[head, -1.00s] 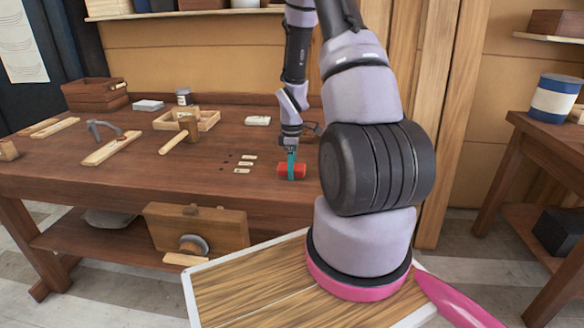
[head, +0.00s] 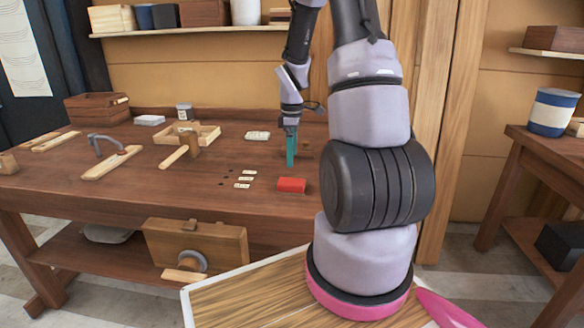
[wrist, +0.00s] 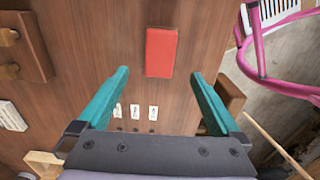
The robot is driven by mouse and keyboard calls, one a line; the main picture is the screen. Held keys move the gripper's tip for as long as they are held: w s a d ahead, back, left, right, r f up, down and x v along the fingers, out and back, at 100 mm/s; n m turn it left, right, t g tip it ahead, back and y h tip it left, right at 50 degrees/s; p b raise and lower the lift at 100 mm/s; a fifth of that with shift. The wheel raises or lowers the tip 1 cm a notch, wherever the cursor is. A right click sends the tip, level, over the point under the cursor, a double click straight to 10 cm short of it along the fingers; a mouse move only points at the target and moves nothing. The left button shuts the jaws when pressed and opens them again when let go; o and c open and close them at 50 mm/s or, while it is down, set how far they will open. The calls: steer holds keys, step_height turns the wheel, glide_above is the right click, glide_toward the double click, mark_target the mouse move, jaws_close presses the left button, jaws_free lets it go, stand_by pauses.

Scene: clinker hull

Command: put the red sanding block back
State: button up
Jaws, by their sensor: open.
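The red sanding block (head: 291,185) lies flat on the workbench (head: 110,190) near its front edge. In the head view it is just right of several small white labels (head: 243,180) with dark spots beside them. My gripper (head: 290,165) is above the bench, behind the block in this view, and apart from it. In the wrist view the teal fingers of my gripper (wrist: 160,75) are spread wide with nothing between them. The red block (wrist: 160,52) shows whole beyond the fingertips, and the labels (wrist: 135,112) show between the fingers. The label text is too small to read.
A wooden tray with a mallet (head: 187,140), a clamp-like tool (head: 105,145) and a wooden box (head: 97,108) are on the bench to the left. A vise (head: 195,245) is on the front. Bench around the red block is clear.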

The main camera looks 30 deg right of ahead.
steer(key=s+a+r+m+t, duration=0.2)
steer(key=s+a+r+m, duration=0.1)
steer(key=r, duration=0.6)
steer(key=s+a+r+m+t, duration=0.1)
steer(key=s+a+r+m, duration=0.25)
steer(key=r, duration=0.45)
steer(key=s+a+r+m+t+y, duration=0.1)
steer(key=s+a+r+m+t, duration=0.1)
steer(key=s+a+r+m, duration=0.1)
steer(key=s+a+r+m+t+y, duration=0.1)
steer(key=s+a+r+m+t, duration=0.1)
steer(key=s+a+r+m, duration=0.2)
steer(key=s+r+m, duration=0.2)
steer(key=s+r, duration=0.2)
steer(key=s, duration=0.2)
steer(key=shift+r, duration=0.3)
